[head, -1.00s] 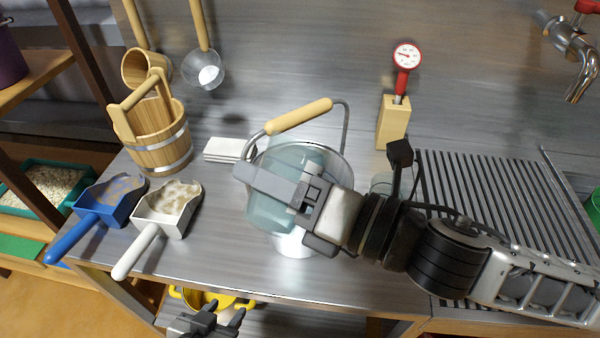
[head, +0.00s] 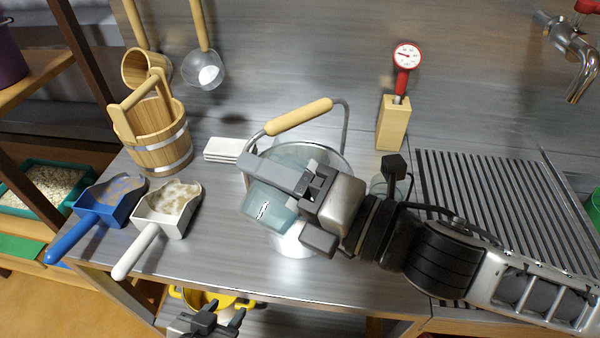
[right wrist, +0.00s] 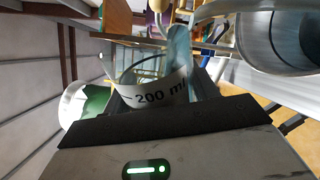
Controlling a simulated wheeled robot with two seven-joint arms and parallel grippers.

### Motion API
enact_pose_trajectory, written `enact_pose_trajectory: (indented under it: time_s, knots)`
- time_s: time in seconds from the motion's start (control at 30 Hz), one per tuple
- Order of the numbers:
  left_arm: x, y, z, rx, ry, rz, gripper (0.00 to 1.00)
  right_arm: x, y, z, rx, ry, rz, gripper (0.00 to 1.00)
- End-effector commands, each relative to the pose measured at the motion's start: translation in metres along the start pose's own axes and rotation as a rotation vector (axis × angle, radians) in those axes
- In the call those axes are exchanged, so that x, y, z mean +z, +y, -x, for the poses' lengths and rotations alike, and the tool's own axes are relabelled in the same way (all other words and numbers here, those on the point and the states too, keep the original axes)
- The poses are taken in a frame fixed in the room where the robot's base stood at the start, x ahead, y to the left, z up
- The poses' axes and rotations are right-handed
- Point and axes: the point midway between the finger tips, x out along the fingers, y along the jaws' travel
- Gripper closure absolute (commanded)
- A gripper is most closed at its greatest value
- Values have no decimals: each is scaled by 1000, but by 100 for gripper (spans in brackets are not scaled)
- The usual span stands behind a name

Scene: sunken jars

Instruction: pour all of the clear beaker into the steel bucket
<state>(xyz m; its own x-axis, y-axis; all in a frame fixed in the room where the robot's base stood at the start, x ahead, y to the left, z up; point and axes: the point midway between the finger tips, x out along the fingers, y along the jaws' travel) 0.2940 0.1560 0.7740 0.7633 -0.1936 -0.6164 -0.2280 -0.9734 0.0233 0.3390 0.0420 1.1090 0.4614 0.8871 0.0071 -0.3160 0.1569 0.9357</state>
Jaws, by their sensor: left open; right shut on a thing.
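The clear beaker (head: 268,207), bluish in the head view, is held tilted over the steel bucket (head: 296,244). My right gripper (head: 283,196) is shut on it. The right wrist view shows the beaker's "200 ml" mark (right wrist: 160,93) between the fingers. The bucket stands upright on the counter with its wood-gripped handle (head: 298,117) raised; its open mouth (right wrist: 285,40) is at the upper right of the wrist view. My arm and the beaker hide much of the bucket. I cannot tell how much is left in the beaker. My left gripper (head: 222,318) is open and empty, below the counter's front edge.
A wooden pail (head: 158,140), a blue scoop (head: 110,197) and a white scoop (head: 165,208) stand left of the bucket. White tiles (head: 226,149) lie behind it. A dial thermometer in a wooden block (head: 393,122) and a ribbed drainboard (head: 490,190) are to the right.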

Motion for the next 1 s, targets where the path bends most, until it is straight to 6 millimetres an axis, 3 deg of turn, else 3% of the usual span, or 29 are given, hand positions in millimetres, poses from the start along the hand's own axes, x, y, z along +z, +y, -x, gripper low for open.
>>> enact_pose_trajectory:
  time_s: [0.57, 1.0]
  knots:
    - [0, 0, 0, 0, 0, 0, 55, 0, -1, -1, 1, 0, -91, 73]
    - [0, 0, 0, 0, -1, 0, 55, 4, -7, -1, 2, -2, -319, 74]
